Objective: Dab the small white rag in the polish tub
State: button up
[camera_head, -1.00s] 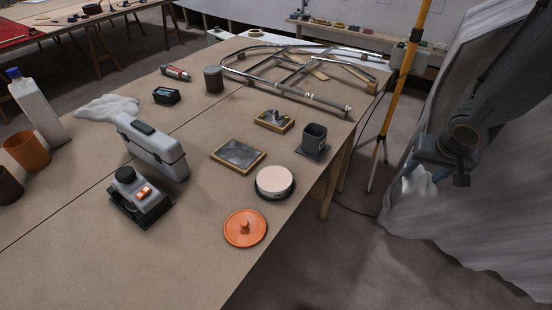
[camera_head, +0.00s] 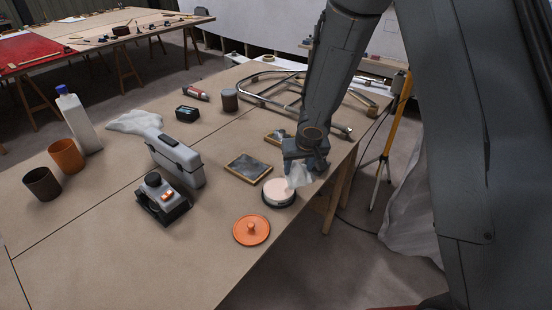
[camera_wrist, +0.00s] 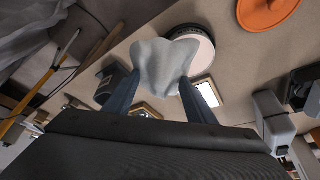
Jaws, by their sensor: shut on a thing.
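The small white rag (camera_head: 299,174) hangs from my gripper (camera_head: 304,160), which is shut on it. In the wrist view the rag (camera_wrist: 162,68) spreads between the two fingers and covers part of the polish tub (camera_wrist: 198,42). The polish tub (camera_head: 279,194) is a round, dark-sided tub with pale pink polish, standing open near the table's right edge. The rag is over the tub's far right side in the head view; I cannot tell whether it touches the polish. An orange lid with a knob (camera_head: 251,230) lies on the table in front of the tub.
A framed dark plate (camera_head: 248,168) lies left of the tub. A metal tube frame (camera_head: 270,92) lies behind. The front table surface is clear.

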jog(key=w+a+n+p, duration=0.1)
jog(key=a+p, duration=0.1)
jog(key=a, duration=0.4)
notch_tip(320, 180, down, 6)
jog(key=b, duration=0.7)
jog(key=shift+a+b, duration=0.1)
jog(key=shift+b, duration=0.25)
jog(key=shift+f+b, duration=0.25)
jog(key=shift+b, duration=0.1)
jog(key=shift+f+b, duration=0.55)
jog(key=shift+b, duration=0.25)
dwell(1.6)
jog(key=shift+s, duration=0.1)
notch_tip(320, 180, up, 7)
jog(key=p, duration=0.9)
jog(key=shift+p, duration=0.4)
dwell(0.4)
